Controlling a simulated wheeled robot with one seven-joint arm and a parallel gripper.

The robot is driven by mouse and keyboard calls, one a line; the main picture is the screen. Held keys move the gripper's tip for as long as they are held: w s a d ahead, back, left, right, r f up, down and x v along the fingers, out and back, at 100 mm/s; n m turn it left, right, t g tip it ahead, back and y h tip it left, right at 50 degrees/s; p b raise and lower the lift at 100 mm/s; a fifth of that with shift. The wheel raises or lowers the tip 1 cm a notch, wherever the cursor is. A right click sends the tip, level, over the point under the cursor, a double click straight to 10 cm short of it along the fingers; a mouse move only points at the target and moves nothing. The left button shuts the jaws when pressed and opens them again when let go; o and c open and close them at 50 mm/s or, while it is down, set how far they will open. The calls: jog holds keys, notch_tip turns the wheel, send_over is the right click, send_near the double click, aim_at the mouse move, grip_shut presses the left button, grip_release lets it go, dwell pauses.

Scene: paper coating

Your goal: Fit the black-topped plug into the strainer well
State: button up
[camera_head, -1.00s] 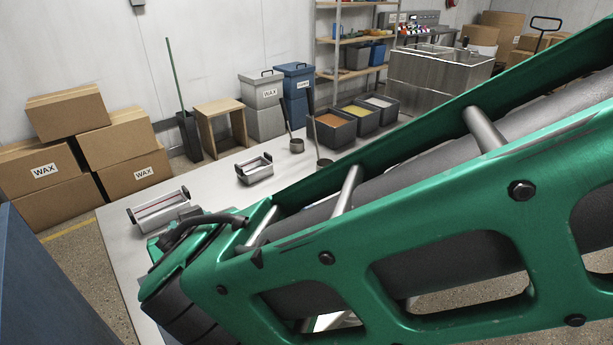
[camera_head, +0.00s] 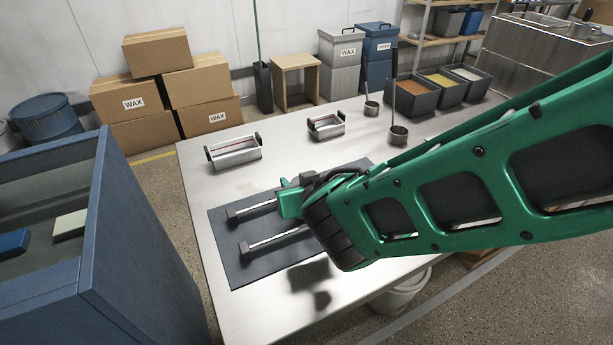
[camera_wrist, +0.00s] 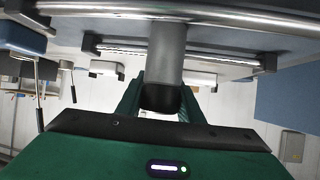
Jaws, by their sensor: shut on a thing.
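My gripper (camera_head: 291,196) is over the far edge of a dark mat on the table, seen from the side in the head view. In the wrist view its green fingers (camera_wrist: 160,98) are shut on the black end of the plug (camera_wrist: 168,50). The plug's grey cylindrical body extends out from the fingers, past one metal bar. In the head view the plug cannot be made out clearly behind the fingers and wrist. I cannot identify the strainer well in either view.
Two metal bars with dark end blocks (camera_head: 262,208) (camera_head: 275,240) lie on the dark mat (camera_head: 245,272). Two handled metal boxes (camera_head: 233,152) (camera_head: 326,127) and two ladles (camera_head: 398,136) (camera_head: 371,107) stand farther back. A blue cabinet (camera_head: 130,240) is left of the table.

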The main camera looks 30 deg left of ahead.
jog(key=o, duration=1.1)
jog(key=shift+r, duration=0.1)
jog(key=v, duration=1.2)
